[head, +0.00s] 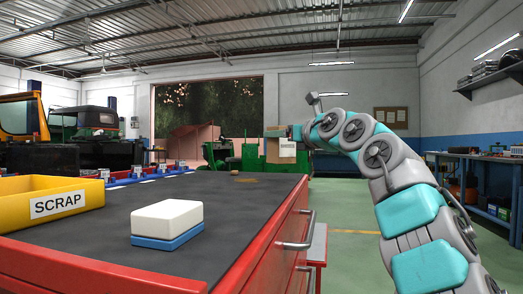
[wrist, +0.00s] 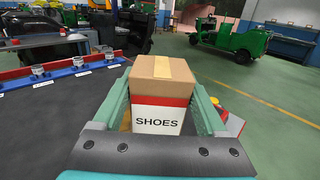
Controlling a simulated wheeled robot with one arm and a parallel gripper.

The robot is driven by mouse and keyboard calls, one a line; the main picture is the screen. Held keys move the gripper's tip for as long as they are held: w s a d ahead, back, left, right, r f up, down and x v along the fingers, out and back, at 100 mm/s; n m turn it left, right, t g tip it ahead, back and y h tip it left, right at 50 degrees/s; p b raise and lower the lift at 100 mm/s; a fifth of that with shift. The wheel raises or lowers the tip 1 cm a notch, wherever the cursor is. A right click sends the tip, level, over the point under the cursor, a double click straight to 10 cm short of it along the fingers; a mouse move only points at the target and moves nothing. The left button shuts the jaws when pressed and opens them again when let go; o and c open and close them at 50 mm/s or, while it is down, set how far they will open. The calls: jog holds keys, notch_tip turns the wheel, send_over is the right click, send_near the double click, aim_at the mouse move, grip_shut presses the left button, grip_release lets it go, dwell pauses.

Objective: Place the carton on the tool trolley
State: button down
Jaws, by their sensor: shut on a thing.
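The carton (wrist: 160,105) is a brown box with a red and white label reading SHOES. My gripper (wrist: 160,88) is shut on it, with one finger along each side. In the head view the carton (head: 287,150) is small and held up at the end of my outstretched arm, near the far right end of the tool trolley. The tool trolley (head: 228,202) is red with drawers and a dark top. Its top (wrist: 50,120) lies left of the carton in the wrist view. The carton's underside is hidden.
On the trolley stand a yellow SCRAP bin (head: 50,205), a white and blue block (head: 167,222) and a blue strip with several small fittings (head: 150,175). The middle of the top is mostly clear. A green vehicle (wrist: 232,37) stands beyond; a workbench (head: 480,160) is at right.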

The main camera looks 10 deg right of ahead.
jog(key=shift+w+a+f+p, duration=0.2)
jog(key=shift+w+f+p, duration=0.65)
jog(key=shift+w, duration=1.05)
jog(key=shift+w+a+f+p, duration=0.2)
jog(key=shift+w+f+p, duration=0.65)
jog(key=shift+w, duration=1.05)
jog(key=shift+w+a+f+p, duration=0.2)
jog(key=shift+w+f+p, duration=0.3)
jog(key=shift+w+p, duration=1.05)
jog(key=shift+w+b, duration=0.3)
jog(key=shift+b, duration=0.15)
jog(key=shift+f+b, duration=0.3)
grip_release()
jog(key=shift+r, duration=0.1)
